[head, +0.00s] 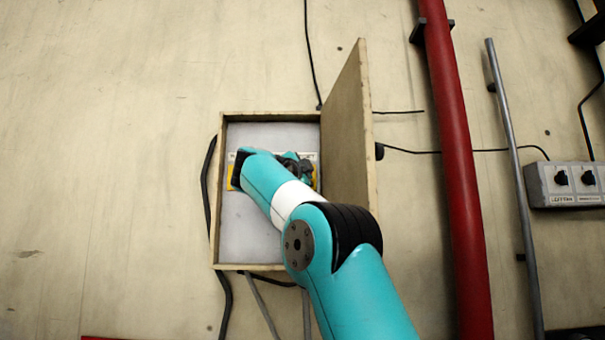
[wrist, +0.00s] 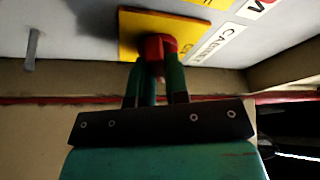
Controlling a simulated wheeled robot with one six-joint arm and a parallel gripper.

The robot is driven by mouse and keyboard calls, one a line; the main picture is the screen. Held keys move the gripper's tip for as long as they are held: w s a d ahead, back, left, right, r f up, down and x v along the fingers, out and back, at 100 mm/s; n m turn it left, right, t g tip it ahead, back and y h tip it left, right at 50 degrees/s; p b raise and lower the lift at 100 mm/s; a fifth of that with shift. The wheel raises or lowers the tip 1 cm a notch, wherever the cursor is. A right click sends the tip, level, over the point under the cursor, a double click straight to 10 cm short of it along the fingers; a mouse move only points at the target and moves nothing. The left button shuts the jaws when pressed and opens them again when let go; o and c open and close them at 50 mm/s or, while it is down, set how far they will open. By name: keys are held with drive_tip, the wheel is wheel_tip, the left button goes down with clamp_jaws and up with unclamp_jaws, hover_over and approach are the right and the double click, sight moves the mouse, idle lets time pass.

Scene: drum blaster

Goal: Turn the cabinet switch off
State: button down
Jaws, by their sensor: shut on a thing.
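The open wall cabinet (head: 216,225) has a pale inner panel. In the wrist view, a red switch knob (wrist: 156,45) stands on a yellow plate (wrist: 128,35) on that panel. My gripper (wrist: 160,64) has its green fingers closed on the red knob. In the head view my arm reaches into the cabinet and hides the knob and most of the plate; only yellow edges show. A white label reading "CABINET" (wrist: 218,44) is beside the plate. The knob's exact angle is hard to tell.
The cabinet door (head: 345,130) stands open on the right, close to my arm. A red pipe (head: 456,150) and a thin grey pipe (head: 515,180) run farther right. A grey box with black knobs (head: 565,184) is at the right edge. Cables hang around the cabinet.

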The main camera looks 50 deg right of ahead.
drive_tip(key=m+p, duration=0.1)
drive_tip(key=m, duration=0.1)
drive_tip(key=m+g+y+p, duration=0.1)
drive_tip(key=m, duration=0.2)
drive_tip(key=shift+r+y, duration=0.1)
drive_tip(key=shift+y, duration=0.2)
idle(0.4)
drive_tip(key=c, duration=1.1)
unclamp_jaws()
